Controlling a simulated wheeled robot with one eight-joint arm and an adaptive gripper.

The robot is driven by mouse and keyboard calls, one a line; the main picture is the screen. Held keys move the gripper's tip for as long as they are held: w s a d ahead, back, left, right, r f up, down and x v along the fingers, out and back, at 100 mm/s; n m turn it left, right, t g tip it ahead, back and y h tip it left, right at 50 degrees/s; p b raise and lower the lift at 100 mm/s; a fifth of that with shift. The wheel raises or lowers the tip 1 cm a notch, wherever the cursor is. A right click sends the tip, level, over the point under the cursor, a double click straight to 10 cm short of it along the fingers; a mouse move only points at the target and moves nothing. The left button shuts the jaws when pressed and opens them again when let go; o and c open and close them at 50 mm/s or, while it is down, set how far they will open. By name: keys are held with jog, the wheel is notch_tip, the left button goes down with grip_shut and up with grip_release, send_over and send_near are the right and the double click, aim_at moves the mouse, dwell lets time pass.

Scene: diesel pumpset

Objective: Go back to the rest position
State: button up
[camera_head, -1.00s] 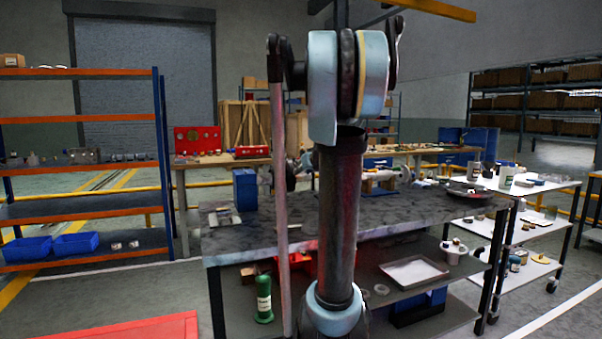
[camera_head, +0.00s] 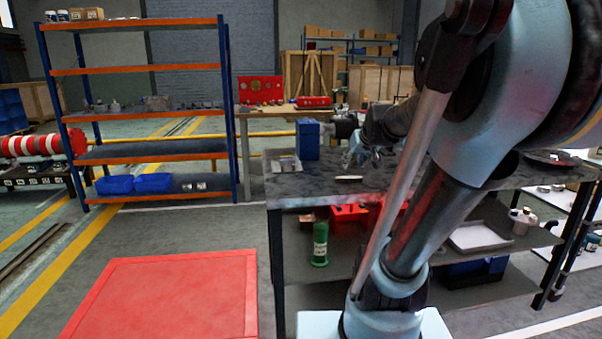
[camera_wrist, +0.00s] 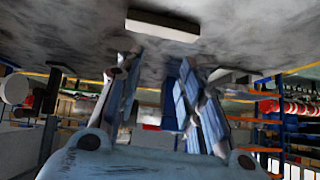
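My gripper (camera_head: 358,158) hangs over the left part of the dark workbench top (camera_head: 400,181) in the head view, with my arm reaching to it from the right. In the wrist view my gripper (camera_wrist: 160,102) shows two blue-grey fingers apart with nothing between them, so it is open. The wrist view looks upside down, with the mottled bench top (camera_wrist: 240,35) along its upper part. A small pale bar (camera_wrist: 162,25) lies on the top, apart from the fingers; it also shows in the head view (camera_head: 348,178).
A blue box (camera_head: 307,140) and a small tray (camera_head: 286,165) stand on the bench near my gripper. A green bottle (camera_head: 320,245) and red bins (camera_head: 349,214) sit on the lower shelf. A red platform (camera_head: 165,298) lies on the floor, left. A blue-orange rack (camera_head: 150,152) stands behind.

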jog(key=s+f+g+h, duration=0.1)
jog(key=s+f+g, duration=0.2)
jog(key=s+f, duration=0.5)
jog(key=s+f+m+g, duration=0.1)
jog(key=s+f+g, duration=0.2)
jog(key=s+f, duration=0.6)
jog(key=s, duration=0.8)
jog(key=shift+s+d+f+g+h, duration=0.2)
jog(key=shift+d+f+g+h, duration=0.1)
jog(key=shift+g+h, duration=0.1)
jog(key=shift+w, duration=0.1)
jog(key=shift+w+f, duration=0.2)
jog(key=shift+w, duration=0.15)
